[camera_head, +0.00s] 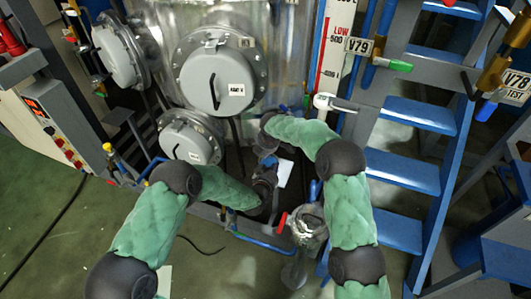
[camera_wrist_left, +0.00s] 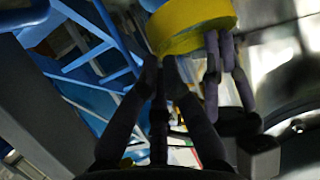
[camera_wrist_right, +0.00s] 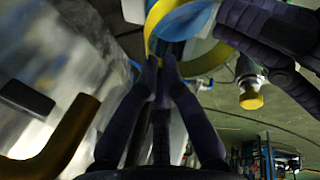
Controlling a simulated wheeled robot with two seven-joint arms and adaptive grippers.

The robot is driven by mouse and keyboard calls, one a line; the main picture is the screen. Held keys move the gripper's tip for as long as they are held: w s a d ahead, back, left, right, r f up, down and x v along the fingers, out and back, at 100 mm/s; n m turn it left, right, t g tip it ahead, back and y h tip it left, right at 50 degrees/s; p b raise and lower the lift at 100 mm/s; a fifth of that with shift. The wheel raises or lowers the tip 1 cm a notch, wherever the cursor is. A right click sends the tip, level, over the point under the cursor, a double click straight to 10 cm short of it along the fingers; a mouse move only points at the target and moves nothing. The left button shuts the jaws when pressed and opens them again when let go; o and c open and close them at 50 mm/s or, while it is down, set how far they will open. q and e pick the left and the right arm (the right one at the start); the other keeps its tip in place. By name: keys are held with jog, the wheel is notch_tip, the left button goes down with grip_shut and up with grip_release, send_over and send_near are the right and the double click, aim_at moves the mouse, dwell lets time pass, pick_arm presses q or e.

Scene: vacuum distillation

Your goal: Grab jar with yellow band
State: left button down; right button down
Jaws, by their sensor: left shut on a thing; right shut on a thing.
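The jar's yellow band (camera_wrist_left: 195,22) shows at the top of the left wrist view, cut off by the frame edge. In the right wrist view the yellow band (camera_wrist_right: 160,22) curves around a blue part of the jar (camera_wrist_right: 187,18). My left gripper (camera_wrist_left: 160,62) is shut at the lower edge of the band. My right gripper (camera_wrist_right: 160,62) is shut on the same jar from another side, and its fingers also show in the left wrist view. In the head view the jar and fingertips are small and mostly hidden between my arms.
A steel vessel with a round grey hatch (camera_head: 217,80) stands just behind the grippers. A blue stair (camera_head: 405,170) rises at the right. A valve with a red handle (camera_head: 282,222) sits low in front. A control panel (camera_head: 55,130) stands at the left. Green floor is open at lower left.

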pick_arm(q)
jog(key=shift+s+f, duration=0.2)
pick_arm(e)
jog(key=shift+s+f, duration=0.1)
jog(key=shift+f, duration=0.25)
pick_arm(q)
jog(key=shift+r, duration=0.1)
